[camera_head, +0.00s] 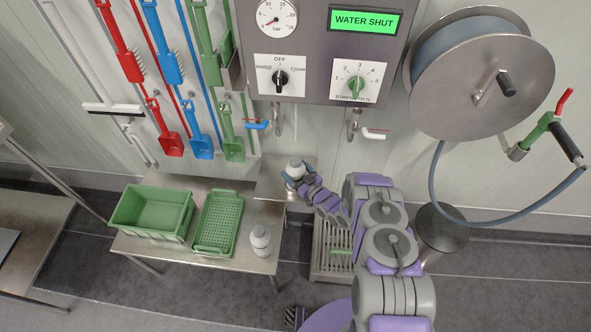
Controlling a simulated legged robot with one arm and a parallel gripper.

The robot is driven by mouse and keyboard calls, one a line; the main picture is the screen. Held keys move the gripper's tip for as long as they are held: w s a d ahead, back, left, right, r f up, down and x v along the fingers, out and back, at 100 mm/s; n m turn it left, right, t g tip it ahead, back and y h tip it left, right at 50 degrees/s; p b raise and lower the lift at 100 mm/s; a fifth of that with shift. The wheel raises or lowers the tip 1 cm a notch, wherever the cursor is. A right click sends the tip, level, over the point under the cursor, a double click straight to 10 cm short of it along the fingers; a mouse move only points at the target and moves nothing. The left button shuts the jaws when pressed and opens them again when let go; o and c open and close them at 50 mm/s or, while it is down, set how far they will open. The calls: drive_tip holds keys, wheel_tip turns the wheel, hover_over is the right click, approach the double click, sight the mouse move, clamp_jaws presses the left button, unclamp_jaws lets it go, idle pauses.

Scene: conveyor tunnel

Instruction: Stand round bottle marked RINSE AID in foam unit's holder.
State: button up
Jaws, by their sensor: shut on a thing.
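My gripper (298,178) is at the wall below the foam unit (325,85). It is shut on a pale round bottle (295,165), whose top shows above the fingers. The bottle looks about upright, and its label is hidden or too small to read. A steel ledge (268,188) lies just left of and under the gripper. I cannot tell whether the bottle touches it. A second white bottle (261,237) stands on the steel table at its right end; its marking cannot be read. I cannot make out the holder for certain.
The steel table (180,253) bears a green crate (125,212) and a green perforated basket (217,222). A hose reel (480,75) hangs at right. A floor grate (333,262) lies below my arm.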

drive_tip(key=o, duration=1.8)
drive_tip(key=shift+s+d, duration=0.1)
drive_tip(key=p+v, duration=0.3)
drive_tip(key=v, duration=1.4)
drive_tip(key=shift+d, duration=0.1)
